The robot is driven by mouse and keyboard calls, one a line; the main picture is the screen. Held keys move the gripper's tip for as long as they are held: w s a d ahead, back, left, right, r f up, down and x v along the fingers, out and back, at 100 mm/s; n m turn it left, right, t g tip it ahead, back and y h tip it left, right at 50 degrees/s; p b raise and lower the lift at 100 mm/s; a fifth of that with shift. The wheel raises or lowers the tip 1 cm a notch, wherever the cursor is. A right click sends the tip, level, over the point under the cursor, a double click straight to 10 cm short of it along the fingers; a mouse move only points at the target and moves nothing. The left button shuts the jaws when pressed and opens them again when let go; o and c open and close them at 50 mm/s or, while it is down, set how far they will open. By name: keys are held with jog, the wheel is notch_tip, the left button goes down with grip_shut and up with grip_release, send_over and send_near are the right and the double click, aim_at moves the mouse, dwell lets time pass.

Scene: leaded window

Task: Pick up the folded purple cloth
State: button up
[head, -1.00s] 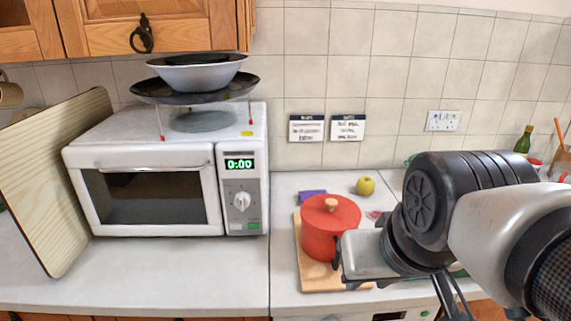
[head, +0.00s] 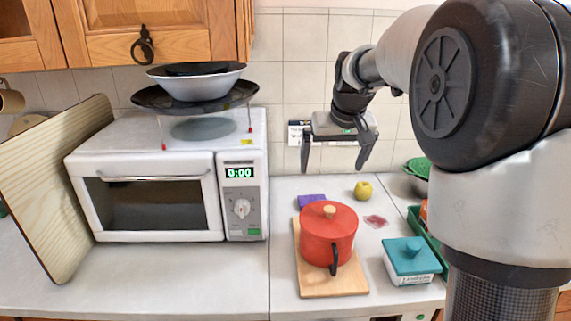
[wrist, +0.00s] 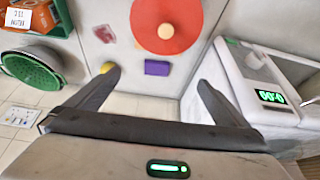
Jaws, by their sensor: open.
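The folded purple cloth (head: 311,201) lies on the white counter behind the red pot (head: 328,236), partly hidden by it in the head view. In the wrist view the purple cloth (wrist: 157,68) shows whole as a small flat rectangle, between the red pot (wrist: 150,15) and my gripper. My gripper (head: 334,168) is open and empty, raised above the counter near the back wall, with its fingers pointing down. In the wrist view the cloth appears between the two spread fingers (wrist: 160,76), well below them.
The red pot stands on a wooden board (head: 345,283). A yellow apple (head: 363,190), a reddish patch (head: 376,221) and a teal-lidded box (head: 411,261) lie to the right. The microwave (head: 165,180) stands left. A green colander (wrist: 35,70) sits beyond the apple.

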jog(key=p, duration=0.1)
send_near(315, 199)
jog(key=shift+s+f, duration=0.2)
jog(key=shift+f, duration=0.4)
jog(key=shift+s+f, duration=0.15)
jog(key=shift+f, duration=0.45)
jog(key=shift+a+p+x, duration=0.2)
jog(key=shift+x, duration=1.25)
jog(key=shift+a+p+x, duration=0.15)
jog(key=shift+x, duration=1.25)
jog(key=c, duration=1.1)
notch_tip(315, 199, up, 10)
jog(key=shift+r, duration=0.1)
jog(key=o, duration=0.5)
jog(key=shift+s, duration=0.1)
jog(key=c, duration=0.4)
